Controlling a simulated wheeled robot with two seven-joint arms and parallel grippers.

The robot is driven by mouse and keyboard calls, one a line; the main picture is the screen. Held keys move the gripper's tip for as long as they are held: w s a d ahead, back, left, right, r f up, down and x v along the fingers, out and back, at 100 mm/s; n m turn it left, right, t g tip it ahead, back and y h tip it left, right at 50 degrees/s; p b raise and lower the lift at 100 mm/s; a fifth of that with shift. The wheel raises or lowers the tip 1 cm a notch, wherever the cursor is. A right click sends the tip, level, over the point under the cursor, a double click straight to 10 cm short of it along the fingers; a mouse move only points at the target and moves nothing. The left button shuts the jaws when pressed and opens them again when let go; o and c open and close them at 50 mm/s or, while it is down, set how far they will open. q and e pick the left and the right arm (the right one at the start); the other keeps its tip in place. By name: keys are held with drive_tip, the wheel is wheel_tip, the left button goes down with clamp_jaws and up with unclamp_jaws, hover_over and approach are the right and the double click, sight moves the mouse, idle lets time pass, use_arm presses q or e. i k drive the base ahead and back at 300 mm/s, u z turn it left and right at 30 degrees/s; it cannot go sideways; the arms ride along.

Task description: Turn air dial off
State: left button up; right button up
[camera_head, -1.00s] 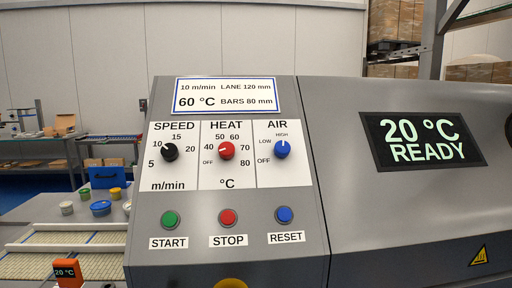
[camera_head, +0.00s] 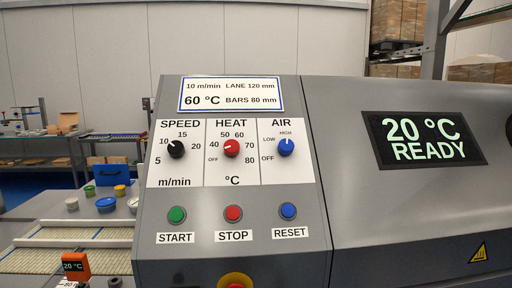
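The blue air dial (camera_head: 286,147) sits on the white panel at the right of the dial row, under the word AIR. Its pale pointer mark is at the top, towards HIGH. The OFF label is at its lower left and LOW at its upper left. The red heat dial (camera_head: 231,148) and the black speed dial (camera_head: 176,149) are to its left. Neither of my grippers shows in the head view.
Green start (camera_head: 177,215), red stop (camera_head: 233,213) and blue reset (camera_head: 288,211) buttons lie below the dials. A red-and-yellow button (camera_head: 236,281) is at the bottom edge. The display (camera_head: 424,139) reads 20 °C READY. Small tubs (camera_head: 106,205) stand at the left.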

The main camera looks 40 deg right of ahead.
sight(286, 146)
drive_tip(key=k, duration=0.3)
drive_tip(key=z, duration=0.9)
